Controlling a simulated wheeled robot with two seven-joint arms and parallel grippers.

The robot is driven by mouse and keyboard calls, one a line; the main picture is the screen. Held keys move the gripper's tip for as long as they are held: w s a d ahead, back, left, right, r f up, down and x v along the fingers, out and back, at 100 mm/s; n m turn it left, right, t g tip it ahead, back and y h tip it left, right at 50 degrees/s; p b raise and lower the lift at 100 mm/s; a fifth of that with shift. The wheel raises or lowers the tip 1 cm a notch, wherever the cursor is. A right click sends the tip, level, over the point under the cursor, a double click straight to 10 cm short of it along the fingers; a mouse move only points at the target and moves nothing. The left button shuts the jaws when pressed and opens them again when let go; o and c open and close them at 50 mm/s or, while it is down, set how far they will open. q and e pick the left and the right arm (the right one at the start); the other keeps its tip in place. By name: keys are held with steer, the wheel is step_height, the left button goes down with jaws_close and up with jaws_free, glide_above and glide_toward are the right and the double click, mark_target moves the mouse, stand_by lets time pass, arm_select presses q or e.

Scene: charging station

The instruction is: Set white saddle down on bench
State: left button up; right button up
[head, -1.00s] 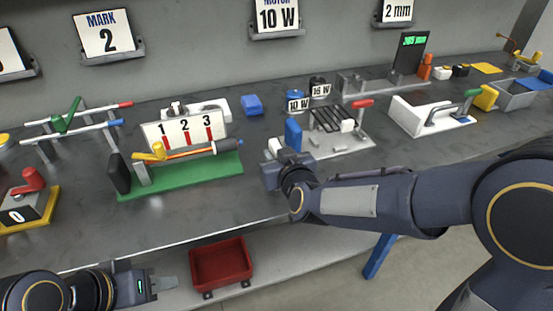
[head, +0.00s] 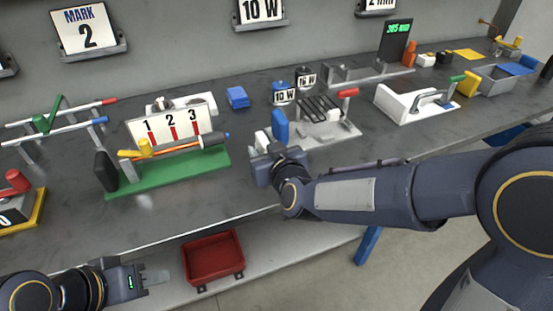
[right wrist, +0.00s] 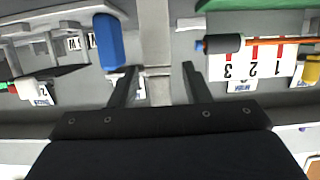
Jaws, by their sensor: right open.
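My right gripper (head: 266,152) is low over the bench (head: 225,195), beside an upright blue block (head: 280,125). In the right wrist view its two dark fingers (right wrist: 158,80) are apart with nothing visibly held between them. A small white block (head: 334,115) sits on a grey fixture beside a red handle; it also shows in the wrist view (right wrist: 32,88). A pale piece shows at the right gripper's tips; I cannot tell whether it is the white saddle or a finger. My left gripper (head: 158,277) is at lower left, away from these; its jaw opening is unclear.
A green-based fixture (head: 185,172) with a 1-2-3 board (head: 170,132) stands left of the right gripper. A white clamp stand (head: 405,105) is to the right. A red bin (head: 213,260) sits on the lower shelf. Bare bench lies in front of the right gripper.

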steer(key=p+v, duration=0.3)
steer(key=v, duration=0.7)
steer(key=s+d+f+m+g, duration=0.3)
steer(key=s+d+m+g, duration=0.2)
steer(key=s+d, duration=1.1)
steer(key=s+g, duration=0.1)
steer(key=g, duration=0.2)
steer(key=shift+s+f+h, duration=0.25)
steer(key=shift+s+h, duration=0.15)
steer(key=shift+d+r, duration=0.1)
step_height(320, 180, up, 10)
steer(key=p, duration=1)
